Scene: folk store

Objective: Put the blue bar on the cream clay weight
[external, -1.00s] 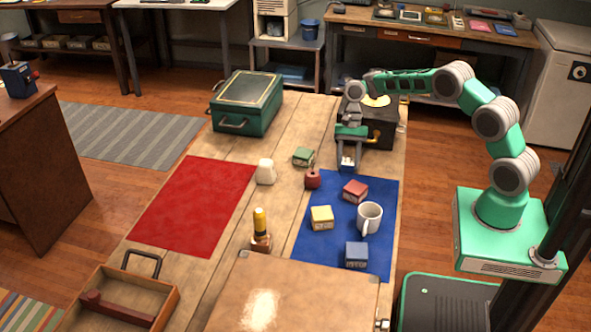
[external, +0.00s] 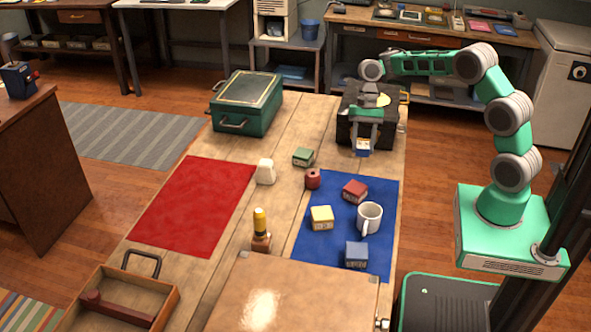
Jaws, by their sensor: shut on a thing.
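My gripper (external: 363,143) is shut on a small blue bar (external: 363,151), which hangs in the air in front of the black box. Part of the bar is hidden by the fingers. The cream clay weight (external: 265,172) stands upright on the wooden table, left of the gripper and nearer the camera. Its top is clear, and the bar is well apart from it.
A green block (external: 302,157) and a dark red weight (external: 312,179) stand between gripper and cream weight. A red mat (external: 195,205) is bare.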

